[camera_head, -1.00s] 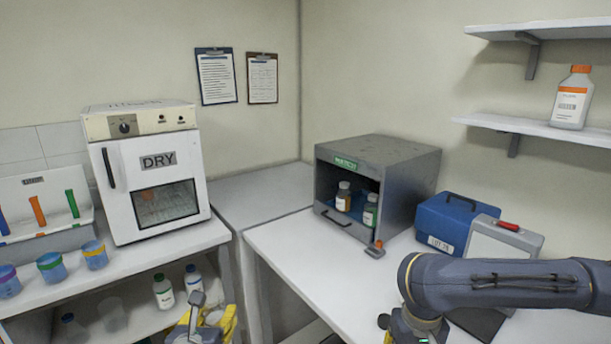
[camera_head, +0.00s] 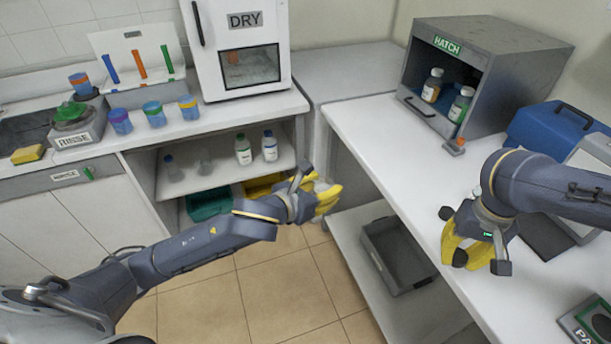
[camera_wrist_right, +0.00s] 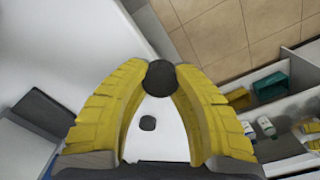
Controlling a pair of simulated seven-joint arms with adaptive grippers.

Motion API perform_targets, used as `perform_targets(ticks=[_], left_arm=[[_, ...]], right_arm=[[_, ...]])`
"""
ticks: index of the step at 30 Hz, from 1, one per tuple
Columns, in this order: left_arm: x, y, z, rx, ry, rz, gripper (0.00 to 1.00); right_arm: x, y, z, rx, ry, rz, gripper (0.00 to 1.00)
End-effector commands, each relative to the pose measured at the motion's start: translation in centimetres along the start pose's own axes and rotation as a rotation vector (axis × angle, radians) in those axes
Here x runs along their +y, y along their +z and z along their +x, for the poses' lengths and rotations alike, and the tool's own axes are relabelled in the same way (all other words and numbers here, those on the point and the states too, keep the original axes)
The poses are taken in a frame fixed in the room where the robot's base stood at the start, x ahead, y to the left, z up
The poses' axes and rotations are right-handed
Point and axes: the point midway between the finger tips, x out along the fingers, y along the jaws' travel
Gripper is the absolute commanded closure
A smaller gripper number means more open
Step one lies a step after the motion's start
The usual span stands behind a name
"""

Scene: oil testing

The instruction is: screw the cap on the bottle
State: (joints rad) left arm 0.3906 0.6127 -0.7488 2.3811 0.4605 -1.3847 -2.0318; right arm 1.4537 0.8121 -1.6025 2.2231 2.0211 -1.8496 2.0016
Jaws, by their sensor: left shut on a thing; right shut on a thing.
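My right gripper (camera_head: 472,256) is above the white table at the right. In the right wrist view its yellow fingertips (camera_wrist_right: 160,78) are shut on a dark round cap (camera_wrist_right: 160,77). My left gripper (camera_head: 324,196) is over the gap between the two counters, well to the left of the right one. Its yellow fingers are closed around a small pale thing, seemingly the bottle (camera_head: 310,178), which is mostly hidden by the fingers and wrist. Cap and bottle are far apart.
A grey hatch box (camera_head: 487,75) with two bottles inside stands at the back of the table. A blue case (camera_head: 553,130) is right of it. Several cups and the dry oven (camera_head: 240,50) are on the left counter. A grey bin (camera_head: 398,255) is below the table.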

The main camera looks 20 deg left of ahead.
Motion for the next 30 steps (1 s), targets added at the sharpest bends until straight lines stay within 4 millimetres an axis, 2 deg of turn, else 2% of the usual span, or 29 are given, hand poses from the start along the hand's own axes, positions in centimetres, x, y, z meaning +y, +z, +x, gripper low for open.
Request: perform_targets(ticks=[6,14,30], left_arm=[[-3.1,-0.4,1.5,-0.002,-0.144,0.062,1.0],[-5.5,-0.8,2.4,-0.003,-0.251,0.106,1.0],[-6.2,-0.9,2.7,-0.001,-0.282,0.117,1.0]], right_arm=[[0.0,0.0,0.0,0.0,0.0,0.0,0.86],[0.0,0.0,0.0,0.0,0.0,0.0,0.86],[0.0,0.0,0.0,0.0,0.0,0.0,0.86]])
